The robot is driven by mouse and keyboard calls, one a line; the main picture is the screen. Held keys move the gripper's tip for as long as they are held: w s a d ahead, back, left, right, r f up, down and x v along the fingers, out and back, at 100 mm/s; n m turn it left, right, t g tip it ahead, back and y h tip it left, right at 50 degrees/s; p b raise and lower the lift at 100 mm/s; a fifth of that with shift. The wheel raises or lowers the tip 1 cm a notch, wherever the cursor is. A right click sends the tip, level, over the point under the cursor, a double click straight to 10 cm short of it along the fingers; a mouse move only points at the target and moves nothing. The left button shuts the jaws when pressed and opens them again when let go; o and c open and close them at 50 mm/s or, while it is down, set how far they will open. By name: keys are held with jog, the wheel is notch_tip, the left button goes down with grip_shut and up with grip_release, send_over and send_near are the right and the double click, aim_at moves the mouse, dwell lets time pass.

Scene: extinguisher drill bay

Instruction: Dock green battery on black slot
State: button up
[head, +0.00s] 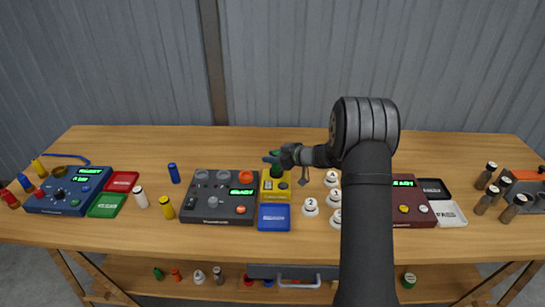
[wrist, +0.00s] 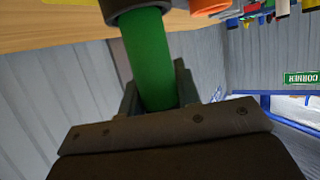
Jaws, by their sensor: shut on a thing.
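The green battery (wrist: 150,62) is a plain green cylinder between my gripper's jaws (wrist: 155,88) in the wrist view. In the head view my gripper (head: 277,160) is shut on the green battery (head: 276,172), which stands roughly upright over the yellow box (head: 268,193). The jaws hide part of the battery there.
A dark grey console (head: 218,215) with an orange ring (head: 246,177) stands just left of the yellow box. A blue tray (head: 274,218) lies in front. White numbered pieces (head: 310,207) stand to the right, beside my arm. The table behind the yellow box is clear.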

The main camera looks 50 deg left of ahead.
jog(key=shift+f, duration=0.65)
dwell(0.3)
jog(key=o, duration=0.8)
jog(key=shift+d, duration=0.1)
jog(key=v, duration=1)
jog(key=shift+w+d+r, duration=0.1)
jog(key=shift+d+r, duration=0.05)
jog(key=shift+d, duration=0.25)
jog(key=shift+a, duration=0.1)
jog(key=x, duration=0.8)
jog(key=shift+a, duration=0.35)
